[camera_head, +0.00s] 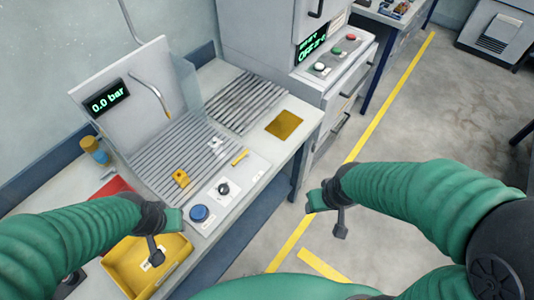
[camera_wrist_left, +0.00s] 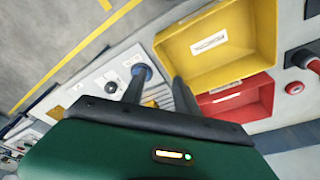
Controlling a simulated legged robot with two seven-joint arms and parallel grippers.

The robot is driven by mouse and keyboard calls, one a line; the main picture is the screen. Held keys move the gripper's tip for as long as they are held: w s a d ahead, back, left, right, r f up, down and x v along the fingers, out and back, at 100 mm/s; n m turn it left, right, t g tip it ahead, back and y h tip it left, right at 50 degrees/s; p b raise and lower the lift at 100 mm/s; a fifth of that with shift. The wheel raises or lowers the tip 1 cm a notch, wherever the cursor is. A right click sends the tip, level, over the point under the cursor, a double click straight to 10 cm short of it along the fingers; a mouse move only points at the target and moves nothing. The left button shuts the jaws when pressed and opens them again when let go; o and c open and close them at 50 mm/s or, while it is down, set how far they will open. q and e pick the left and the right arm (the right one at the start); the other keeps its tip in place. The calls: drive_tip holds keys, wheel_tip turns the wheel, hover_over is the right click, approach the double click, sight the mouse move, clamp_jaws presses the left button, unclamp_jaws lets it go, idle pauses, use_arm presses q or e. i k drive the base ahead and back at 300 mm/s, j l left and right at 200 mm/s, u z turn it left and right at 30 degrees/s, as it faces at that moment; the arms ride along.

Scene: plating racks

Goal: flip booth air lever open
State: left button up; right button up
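A small yellow lever (camera_head: 240,157) lies on the light control panel at the front of the spray booth (camera_head: 128,95), and I take it as the air lever. Beside it on the panel are a black knob (camera_head: 223,188) and a blue button (camera_head: 199,213). The booth display (camera_head: 107,97) reads 0.0 bar. My left gripper (camera_head: 164,238) is open and empty above the yellow bin, left of the blue button and apart from the lever. In the left wrist view its fingers (camera_wrist_left: 160,88) are spread. My right gripper (camera_head: 326,218) is open and empty over the floor, right of the bench.
A yellow bin (camera_head: 177,279) and a red bin (camera_head: 109,188) sit at the bench's left end. A small yellow block (camera_head: 181,178) is on the booth's slatted grate. A second rack (camera_head: 245,101) and a brown plate (camera_head: 284,124) lie farther along.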

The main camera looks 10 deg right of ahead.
sight(245, 154)
drive_tip(key=i+l+z, duration=0.2)
drive_tip(key=i+l, duration=0.55)
